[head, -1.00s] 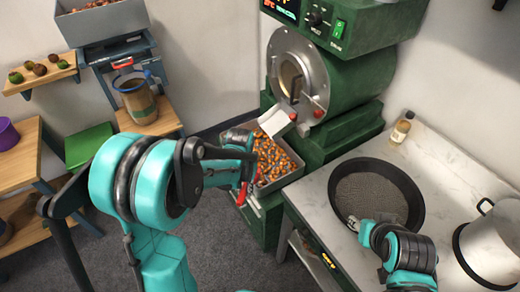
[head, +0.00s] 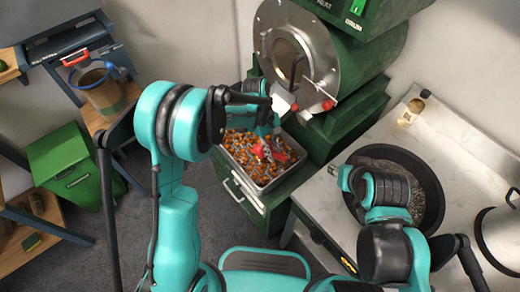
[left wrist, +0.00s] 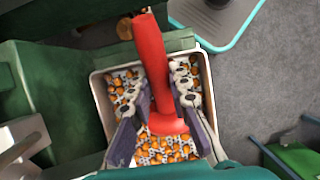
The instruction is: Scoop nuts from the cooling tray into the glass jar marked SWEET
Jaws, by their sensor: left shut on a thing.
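The cooling tray (head: 232,166) is a pale metal box full of orange-brown nuts, below the green roaster; its rim also shows in the left wrist view (left wrist: 103,100). My left gripper (head: 266,145) is over the tray, shut on a red-handled tool (left wrist: 152,65). Its fingers (left wrist: 160,115) lie on both sides of the handle. The tool's working end is hidden. My right gripper (head: 343,176) is near the dark pan; its fingers are not clear. A brownish container (head: 105,94) stands at the upper left; I cannot read any SWEET mark.
The green roaster (head: 345,60) rises behind the tray. A dark round pan (head: 437,190), a small bottle (head: 411,109) and a steel pot (head: 498,240) stand on the marble counter (head: 455,130). A green box (head: 75,165) is at left. Grey floor is open between.

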